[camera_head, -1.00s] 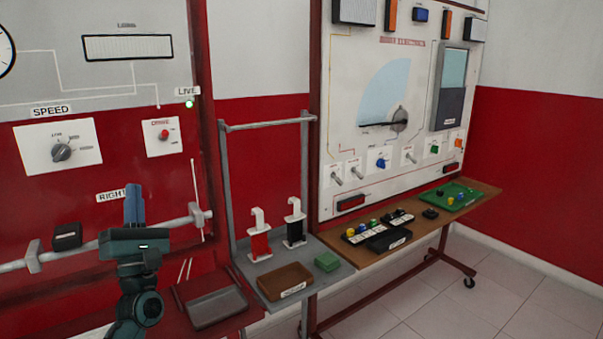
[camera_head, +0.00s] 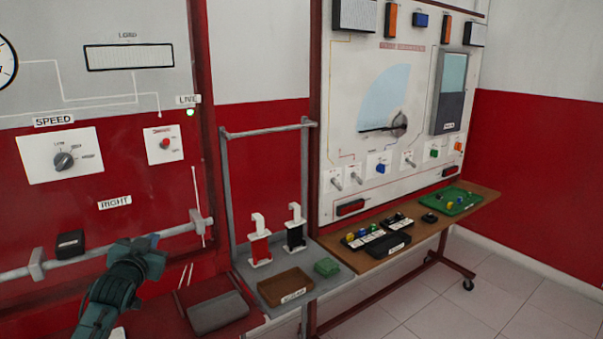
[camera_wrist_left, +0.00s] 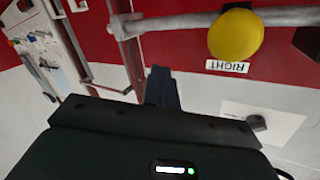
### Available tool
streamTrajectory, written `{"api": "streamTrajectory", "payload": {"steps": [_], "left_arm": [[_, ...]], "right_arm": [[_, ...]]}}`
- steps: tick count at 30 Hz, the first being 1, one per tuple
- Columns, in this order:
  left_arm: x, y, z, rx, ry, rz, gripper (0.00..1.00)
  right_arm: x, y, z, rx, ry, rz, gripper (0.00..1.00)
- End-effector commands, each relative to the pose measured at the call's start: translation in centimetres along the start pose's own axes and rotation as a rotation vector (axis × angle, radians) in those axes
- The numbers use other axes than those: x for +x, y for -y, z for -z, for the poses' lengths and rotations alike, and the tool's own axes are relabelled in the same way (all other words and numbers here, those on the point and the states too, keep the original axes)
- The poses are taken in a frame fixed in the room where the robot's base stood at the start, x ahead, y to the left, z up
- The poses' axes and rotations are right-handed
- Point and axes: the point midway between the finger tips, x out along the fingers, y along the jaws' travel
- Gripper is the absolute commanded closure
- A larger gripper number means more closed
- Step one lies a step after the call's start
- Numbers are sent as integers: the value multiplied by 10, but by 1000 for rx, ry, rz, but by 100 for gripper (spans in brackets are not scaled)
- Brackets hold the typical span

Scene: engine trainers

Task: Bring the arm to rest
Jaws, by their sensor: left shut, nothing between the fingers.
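My left gripper (camera_head: 148,240) is low on the left in the head view, in front of the grey rail on the red panel, below the RIGHT label (camera_head: 115,202). Its arm comes up from the lower left edge. In the left wrist view, its dark fingers (camera_wrist_left: 161,88) are together with nothing between them. They point toward the red panel, which appears upside down there. A yellow round knob (camera_wrist_left: 236,35) shows beside the rail near the RIGHT label; I do not see it in the head view. My right gripper is in neither view.
A grey tray (camera_head: 217,313) lies below and right of the gripper. A grey shelf (camera_head: 262,270) holds red and black hooked blocks and a brown tray (camera_head: 285,286). A wooden bench (camera_head: 470,208) stands farther right. Floor at lower right is clear.

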Motion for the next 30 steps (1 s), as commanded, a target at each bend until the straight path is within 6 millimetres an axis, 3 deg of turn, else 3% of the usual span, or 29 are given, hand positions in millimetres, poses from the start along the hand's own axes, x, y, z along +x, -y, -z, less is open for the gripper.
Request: {"api": "streamTrajectory", "payload": {"steps": [1, 8, 11, 16, 21, 24, 27, 30], "left_arm": [[-12, -23, -24, -4, 27, -35, 100], [-73, -95, -95, -19, 109, -154, 100], [-117, -133, -130, -37, 159, -220, 100], [-218, -195, -181, -99, 264, -338, 100], [-315, -234, -204, -176, 364, -422, 100], [-354, -244, -207, -212, 406, -448, 100], [-376, -250, -207, -234, 430, -462, 100], [-385, -252, -207, -244, 441, -467, 100]], "right_arm": [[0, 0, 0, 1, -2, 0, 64], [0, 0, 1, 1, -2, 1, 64], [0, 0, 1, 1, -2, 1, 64], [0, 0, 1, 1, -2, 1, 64], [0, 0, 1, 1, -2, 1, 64], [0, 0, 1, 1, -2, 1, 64], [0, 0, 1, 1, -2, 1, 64], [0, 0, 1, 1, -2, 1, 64]]}}
